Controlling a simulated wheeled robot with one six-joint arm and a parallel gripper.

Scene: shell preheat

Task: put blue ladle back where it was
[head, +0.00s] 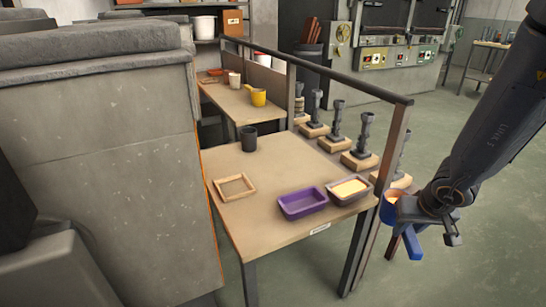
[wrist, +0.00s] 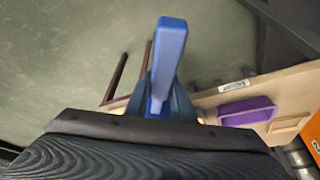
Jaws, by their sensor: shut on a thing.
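The blue ladle (head: 413,243) is at the right of the head view, beyond the table's right end. Its bowl seems to hold something cream-coloured; whether this is its content or a thing behind is hard to tell. My gripper (head: 428,212) is shut on the ladle and holds it in the air over the floor. In the wrist view the blue handle (wrist: 168,62) points up the picture, and the bowl is hidden. The near table (head: 270,235) carries an empty wooden frame (head: 235,187) at its left, with bare tabletop around it.
A purple tray (head: 303,204) and a tray with cream-coloured content (head: 350,190) stand at the table's right front. A dark cup (head: 249,139) stands farther back. A metal rail (head: 330,74) runs along the table's far side. A large grey block (head: 105,160) borders the left.

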